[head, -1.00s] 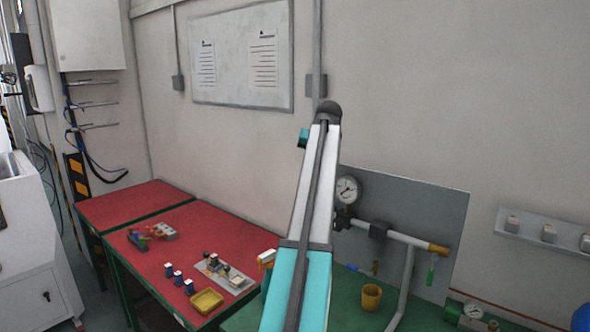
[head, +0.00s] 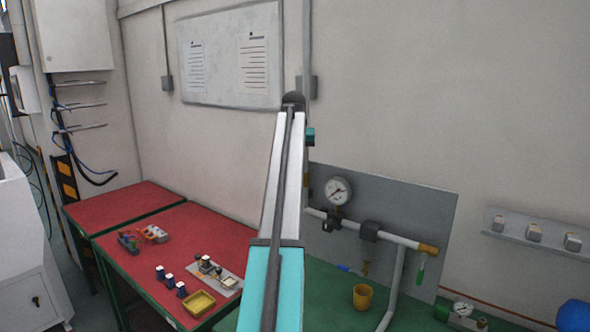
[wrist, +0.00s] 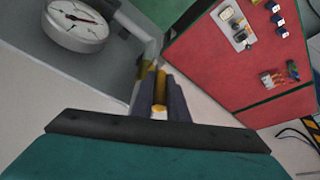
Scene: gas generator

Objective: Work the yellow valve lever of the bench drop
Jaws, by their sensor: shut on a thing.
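In the wrist view the two dark fingers of my gripper (wrist: 161,98) are closed on a narrow yellow piece, which looks like the yellow valve lever (wrist: 160,84). Its far end shows between the fingers, next to a grey pipe (wrist: 148,55). The rest of the lever is hidden by the fingers. In the head view my raised arm hides the gripper and its grip. The drop's pipe (head: 398,238) runs along a grey panel (head: 410,205) there, with a round pressure gauge (head: 337,190) above it. The gauge also shows in the wrist view (wrist: 78,22), close to the left of my fingers.
A yellow cup (head: 362,297) stands on the green bench (head: 335,310) below the pipe. A red-topped bench (head: 150,225) with a yellow tray (head: 199,303) and small parts is to the left. The wall above the panel is clear.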

